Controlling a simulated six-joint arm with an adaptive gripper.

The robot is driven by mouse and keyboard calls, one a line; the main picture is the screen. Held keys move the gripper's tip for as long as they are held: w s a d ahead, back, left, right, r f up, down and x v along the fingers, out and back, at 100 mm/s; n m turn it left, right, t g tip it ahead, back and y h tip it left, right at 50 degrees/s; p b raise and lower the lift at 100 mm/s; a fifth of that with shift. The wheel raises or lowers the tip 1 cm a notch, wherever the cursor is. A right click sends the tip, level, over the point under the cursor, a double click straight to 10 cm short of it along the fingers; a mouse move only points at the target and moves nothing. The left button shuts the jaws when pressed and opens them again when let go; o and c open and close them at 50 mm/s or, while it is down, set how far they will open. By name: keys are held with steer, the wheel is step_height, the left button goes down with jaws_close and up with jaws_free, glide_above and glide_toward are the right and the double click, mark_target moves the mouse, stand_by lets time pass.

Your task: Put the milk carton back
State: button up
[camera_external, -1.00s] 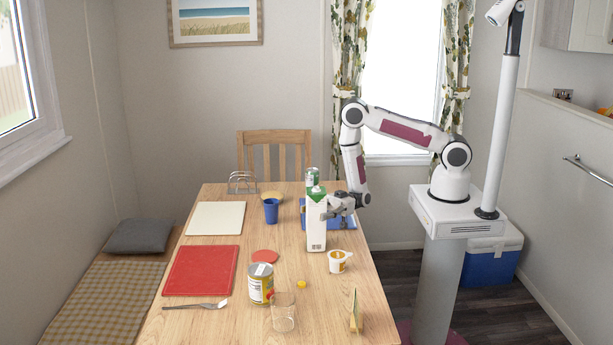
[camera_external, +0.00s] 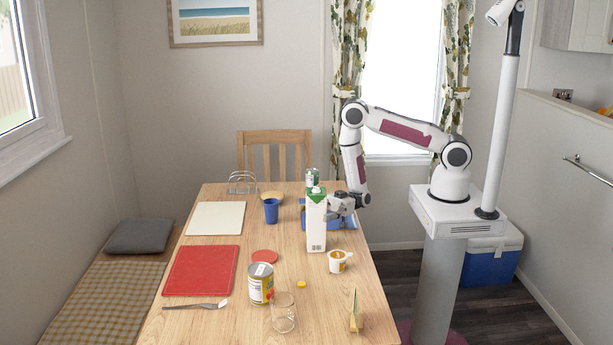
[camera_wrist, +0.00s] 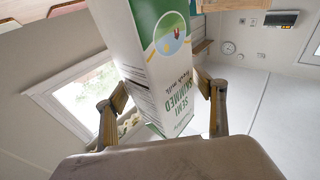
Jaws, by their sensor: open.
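The milk carton (camera_external: 316,228), white with a green top, stands upright on the wooden table, in front of a blue tray (camera_external: 344,222). My gripper (camera_external: 336,208) is at the carton's right side, at about its upper half. In the wrist view the carton (camera_wrist: 160,60) shows "semi skimmed" lettering and lies between the two fingers of my gripper (camera_wrist: 162,95). The fingers are open, one on each side of the carton. Whether either finger touches it I cannot tell. The carton hides part of the tray.
A small white cup (camera_external: 337,262) is close in front at right.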

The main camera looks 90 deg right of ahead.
steer(key=v, duration=0.7)
steer(key=shift+s+d, duration=0.2)
steer(key=shift+w+a+g, duration=0.1)
steer(key=shift+a+g, duration=0.05)
steer(key=shift+g, duration=0.15)
stand_by(0.8)
